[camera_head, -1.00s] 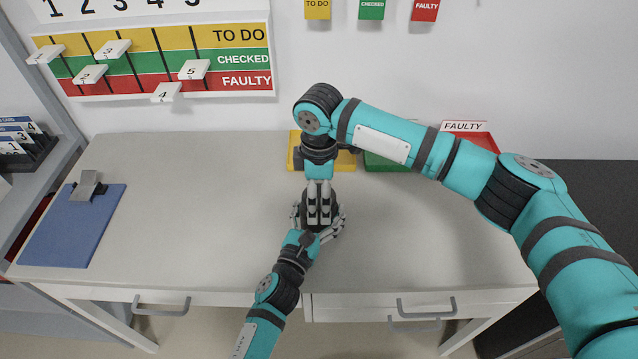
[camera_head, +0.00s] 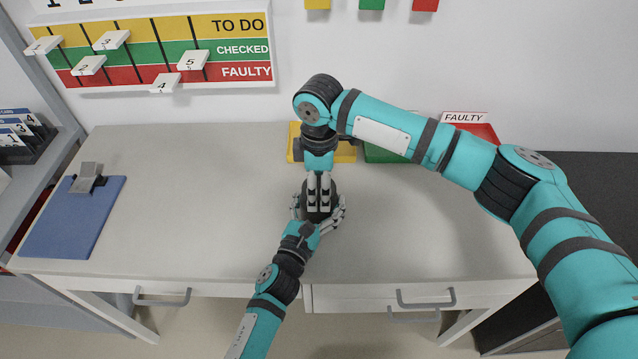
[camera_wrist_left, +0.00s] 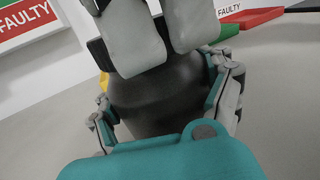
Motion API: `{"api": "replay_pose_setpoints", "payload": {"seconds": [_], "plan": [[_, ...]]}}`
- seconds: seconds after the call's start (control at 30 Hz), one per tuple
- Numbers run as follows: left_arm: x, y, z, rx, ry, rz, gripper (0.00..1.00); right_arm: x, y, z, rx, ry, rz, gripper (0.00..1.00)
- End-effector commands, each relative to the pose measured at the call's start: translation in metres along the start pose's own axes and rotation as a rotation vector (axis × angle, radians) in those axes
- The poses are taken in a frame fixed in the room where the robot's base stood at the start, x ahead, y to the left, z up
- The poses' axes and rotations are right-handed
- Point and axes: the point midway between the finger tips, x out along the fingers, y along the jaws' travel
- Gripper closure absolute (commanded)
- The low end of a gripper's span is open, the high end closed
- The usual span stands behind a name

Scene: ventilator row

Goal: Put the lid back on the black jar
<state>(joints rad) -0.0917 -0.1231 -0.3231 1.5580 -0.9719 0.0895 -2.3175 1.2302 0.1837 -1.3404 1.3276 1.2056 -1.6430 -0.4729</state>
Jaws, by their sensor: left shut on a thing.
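The black jar (camera_wrist_left: 155,100) stands upright on the table, with the fingers of my left gripper (camera_head: 320,210) closed around its body from both sides. In the left wrist view the jar's dark, rounded shoulder shows between those fingers. My right gripper (camera_head: 319,192) points straight down over the jar's top, its pale fingers close together. In the left wrist view the right gripper's fingers (camera_wrist_left: 160,45) cover the jar's mouth. A dark part (camera_wrist_left: 100,52) shows beside them; I cannot tell whether it is the lid. The lid is not clearly visible.
A white table (camera_head: 200,210) has free room left and right of the jar. A blue clipboard (camera_head: 72,218) lies at its left. Behind my right arm are a yellow tray (camera_head: 346,153), a green tray (camera_head: 385,155) and a red tray (camera_head: 484,133) by the wall.

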Motion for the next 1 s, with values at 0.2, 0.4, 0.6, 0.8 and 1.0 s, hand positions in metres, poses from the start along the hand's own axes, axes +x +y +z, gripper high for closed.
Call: {"api": "replay_pose_setpoints", "payload": {"seconds": [0.2, 0.4, 0.6, 0.8, 1.0], "plan": [[0.000, 0.000, 0.000, 0.000, 0.000, 0.000, 1.00, 0.000, 0.000, 0.000, -0.001, 0.000, 0.000, 0.01], [0.000, 0.000, 0.000, 0.000, 0.000, 0.000, 1.00, 0.000, 0.000, 0.000, -0.001, 0.000, 0.000, 0.01], [0.000, 0.000, 0.000, 0.000, 0.000, 0.000, 1.00, -0.017, 0.001, -0.001, -0.001, 0.002, 0.002, 0.01], [0.000, 0.000, 0.000, 0.000, 0.000, 0.000, 1.00, -0.059, 0.001, -0.001, -0.002, 0.003, 0.004, 0.01], [0.000, 0.000, 0.000, 0.000, 0.000, 0.000, 1.00, -0.097, 0.000, -0.001, -0.002, 0.001, 0.002, 0.01]]}}
